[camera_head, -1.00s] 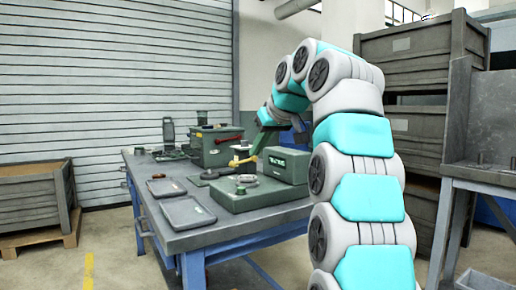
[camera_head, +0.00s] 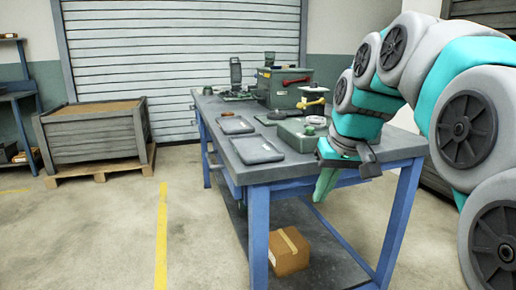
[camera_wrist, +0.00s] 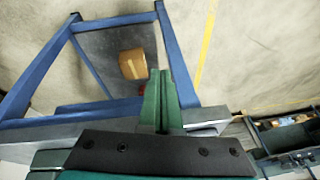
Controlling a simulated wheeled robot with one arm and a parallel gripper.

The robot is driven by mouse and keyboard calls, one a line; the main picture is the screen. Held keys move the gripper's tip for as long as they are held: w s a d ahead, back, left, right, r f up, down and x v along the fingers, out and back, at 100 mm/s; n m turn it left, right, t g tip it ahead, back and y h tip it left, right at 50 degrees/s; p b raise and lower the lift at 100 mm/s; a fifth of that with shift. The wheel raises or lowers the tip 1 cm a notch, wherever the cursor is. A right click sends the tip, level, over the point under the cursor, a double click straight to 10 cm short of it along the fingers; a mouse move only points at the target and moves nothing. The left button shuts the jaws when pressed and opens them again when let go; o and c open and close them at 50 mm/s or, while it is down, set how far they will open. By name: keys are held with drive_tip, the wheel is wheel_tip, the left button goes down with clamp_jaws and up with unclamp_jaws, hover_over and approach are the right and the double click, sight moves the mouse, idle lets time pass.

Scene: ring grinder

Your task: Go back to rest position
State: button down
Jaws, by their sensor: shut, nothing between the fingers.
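My gripper (camera_head: 322,194) hangs at the right in the head view, its green fingers pointing down beside the front edge of the workbench (camera_head: 300,172). In the wrist view my gripper (camera_wrist: 160,75) shows its two green fingers pressed together with nothing between them. My arm arches in from the right and hides the right part of the bench top. A green machine base (camera_head: 300,138) on the bench is partly hidden behind my wrist.
Two dark trays (camera_head: 257,150) (camera_head: 236,125) lie near the bench's left edge. A green toolbox (camera_head: 285,85) stands farther back. A cardboard box (camera_head: 289,252) sits on the lower shelf. A wooden crate (camera_head: 95,136) stands at the left. The floor between is clear.

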drive_tip(key=s+d+f+g+h, duration=0.1)
drive_tip(key=s+f+g, duration=0.1)
drive_tip(key=s+f, duration=0.9)
drive_tip(key=s+d+f+m+g+h, duration=0.1)
drive_tip(key=s+f+g, duration=0.2)
drive_tip(key=s+f, duration=0.9)
drive_tip(key=s, duration=0.7)
drive_tip(key=shift+f, duration=0.25)
drive_tip(key=shift+w, duration=0.1)
idle(4.7)
